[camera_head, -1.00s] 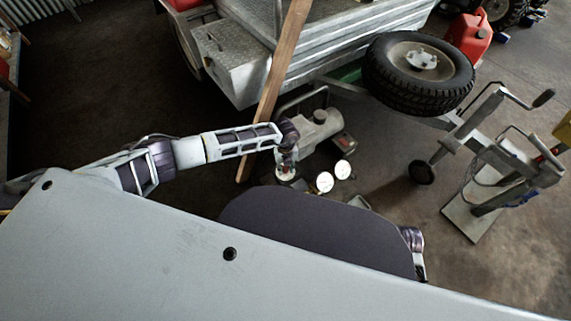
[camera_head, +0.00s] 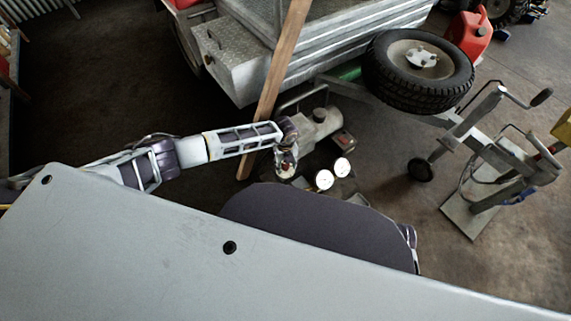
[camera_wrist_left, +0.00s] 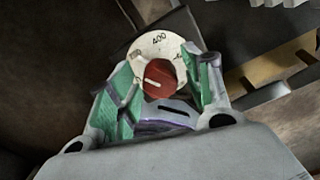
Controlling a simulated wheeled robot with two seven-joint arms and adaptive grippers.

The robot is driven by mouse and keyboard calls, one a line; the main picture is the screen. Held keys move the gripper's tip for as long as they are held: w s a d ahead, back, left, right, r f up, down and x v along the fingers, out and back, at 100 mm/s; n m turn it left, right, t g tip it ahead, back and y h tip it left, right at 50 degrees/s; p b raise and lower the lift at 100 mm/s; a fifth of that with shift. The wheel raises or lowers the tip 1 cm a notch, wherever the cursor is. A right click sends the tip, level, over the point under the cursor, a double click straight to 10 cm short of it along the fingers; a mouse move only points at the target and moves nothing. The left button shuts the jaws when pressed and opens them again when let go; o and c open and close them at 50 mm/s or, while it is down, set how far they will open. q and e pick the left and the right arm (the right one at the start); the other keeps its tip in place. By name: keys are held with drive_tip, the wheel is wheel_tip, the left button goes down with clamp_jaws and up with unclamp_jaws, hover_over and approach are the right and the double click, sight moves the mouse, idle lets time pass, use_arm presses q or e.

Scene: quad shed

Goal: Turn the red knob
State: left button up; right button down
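The red knob (camera_wrist_left: 158,81) sits on a round white dial (camera_wrist_left: 160,46) marked 400, seen in the left wrist view. A pale line marks the knob's face. My left gripper (camera_wrist_left: 157,68) has its green-padded fingers spread to either side of the knob, with gaps visible between pads and knob. In the head view my left gripper (camera_head: 286,165) is at the compressor unit (camera_head: 318,125), beside two white gauges (camera_head: 324,179). The knob is too small and covered to make out clearly there. My right gripper is not in view.
A wooden plank (camera_head: 273,95) leans close behind my left wrist. A metal trailer (camera_head: 330,50) with a spare tyre (camera_head: 418,72) stands behind. A stand with a crank (camera_head: 480,125) is at right, and a red jerry can (camera_head: 469,35) is farther back. Floor at left is clear.

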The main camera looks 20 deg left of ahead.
use_arm(q)
drive_tip(key=shift+r, duration=0.1)
idle(0.3)
wheel_tip(320, 180, up, 12)
idle(0.8)
idle(0.7)
